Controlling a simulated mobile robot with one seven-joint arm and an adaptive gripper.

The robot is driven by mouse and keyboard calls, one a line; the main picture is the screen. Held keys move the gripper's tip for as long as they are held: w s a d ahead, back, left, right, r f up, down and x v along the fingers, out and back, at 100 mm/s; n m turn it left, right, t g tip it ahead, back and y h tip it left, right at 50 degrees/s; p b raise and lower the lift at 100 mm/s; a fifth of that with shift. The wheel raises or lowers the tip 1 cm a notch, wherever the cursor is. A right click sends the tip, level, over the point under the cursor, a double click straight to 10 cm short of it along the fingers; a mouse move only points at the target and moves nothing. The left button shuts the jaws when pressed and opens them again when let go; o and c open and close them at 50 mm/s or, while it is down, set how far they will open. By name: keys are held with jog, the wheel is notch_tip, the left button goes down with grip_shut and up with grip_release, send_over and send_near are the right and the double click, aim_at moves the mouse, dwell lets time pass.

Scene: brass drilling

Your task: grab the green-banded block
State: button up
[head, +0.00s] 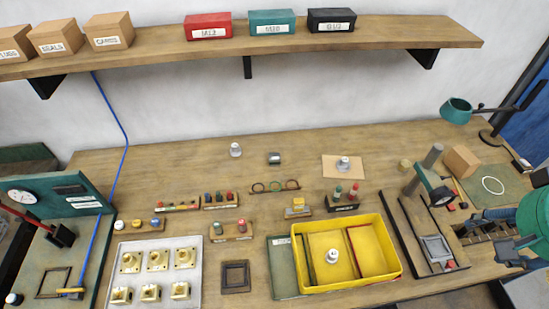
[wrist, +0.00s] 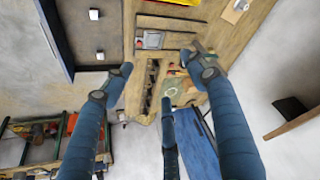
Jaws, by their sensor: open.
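I cannot make out for certain which block carries a green band. Several brass-coloured blocks (head: 157,260) sit in rows on a pale tray at the lower left. My gripper (head: 496,238) is at the far right edge, well away from the tray. In the wrist view its blue fingers (wrist: 165,85) are spread with nothing between them.
A yellow bin (head: 393,246) with a silver-topped piece stands at the front centre. A teal lamp (head: 457,110) stands at the back right. A shelf (head: 350,38) with boxes runs above.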

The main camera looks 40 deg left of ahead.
jog(key=w+a+n+g+p, duration=0.2)
jog(key=w+a+p, duration=0.1)
jog(key=w+a, duration=0.9)
jog(key=w+a+f+n+g+p, duration=0.1)
jog(key=w+a+f+p, duration=0.2)
jog(key=a, duration=0.5)
jog(key=w+a+f+n+p, duration=0.1)
jog(key=w+a+f, duration=0.2)
jog(key=w+a, duration=0.35)
jog(key=n+g+p, duration=0.2)
jog(key=n+p, duration=0.1)
jog(key=p, duration=0.3)
send_over(275, 156)
jog(key=shift+h, duration=0.3)
jog(key=f, duration=2.7)
jog(key=shift+w+d, duration=0.15)
jog(key=shift+d, duration=0.1)
jog(key=shift+a+f, duration=0.25)
jog(key=shift+a, duration=0.15)
jog(key=shift+f, duration=1.25)
